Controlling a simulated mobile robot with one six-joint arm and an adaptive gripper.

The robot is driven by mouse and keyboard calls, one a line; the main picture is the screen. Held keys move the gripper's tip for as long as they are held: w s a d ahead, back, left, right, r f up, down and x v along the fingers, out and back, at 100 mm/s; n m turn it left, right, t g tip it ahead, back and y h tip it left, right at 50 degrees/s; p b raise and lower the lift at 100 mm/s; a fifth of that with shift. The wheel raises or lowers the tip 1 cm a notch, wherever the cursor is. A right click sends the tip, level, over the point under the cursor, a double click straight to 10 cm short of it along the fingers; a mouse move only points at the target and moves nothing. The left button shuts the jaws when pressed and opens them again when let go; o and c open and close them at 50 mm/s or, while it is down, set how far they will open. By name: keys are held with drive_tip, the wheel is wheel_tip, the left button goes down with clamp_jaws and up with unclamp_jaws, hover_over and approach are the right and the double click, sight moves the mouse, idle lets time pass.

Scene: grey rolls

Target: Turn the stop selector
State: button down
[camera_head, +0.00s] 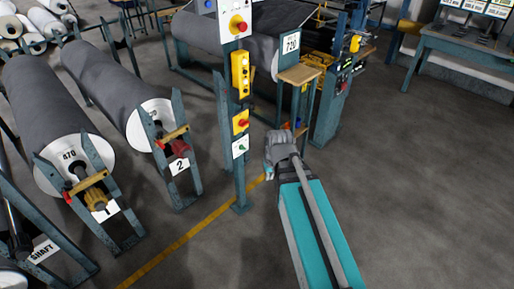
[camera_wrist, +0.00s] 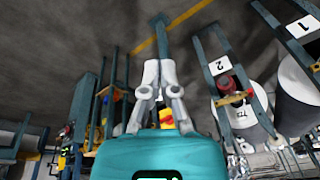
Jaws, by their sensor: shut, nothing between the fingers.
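A blue-green post (camera_head: 238,180) carries several control boxes. At the top is a white box with a red knob on a yellow plate (camera_head: 238,24). Below it are a tall yellow button box (camera_head: 240,73), a yellow box with a red knob (camera_head: 241,122) and a white box with a green knob (camera_head: 240,147). I cannot tell which one is the stop selector. My gripper (camera_head: 272,150) is to the right of the post, near the height of the lower boxes in the picture. In the wrist view its fingers (camera_wrist: 160,66) are together and empty; a yellow and red part (camera_wrist: 166,118) shows behind them.
Large grey rolls (camera_head: 95,75) lie on stands at left, with signs 1 and 2. A machine with a wooden shelf (camera_head: 300,74) stands behind my gripper. A yellow floor line (camera_head: 195,232) runs by the post. The floor at right (camera_head: 430,180) is clear.

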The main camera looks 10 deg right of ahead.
drive_tip(key=s+d+g+h, duration=0.1)
drive_tip(key=s+g, duration=0.1)
drive_tip(key=s, duration=0.3)
drive_tip(key=shift+s+d+f, duration=0.2)
drive_tip(key=shift+s+d, duration=0.2)
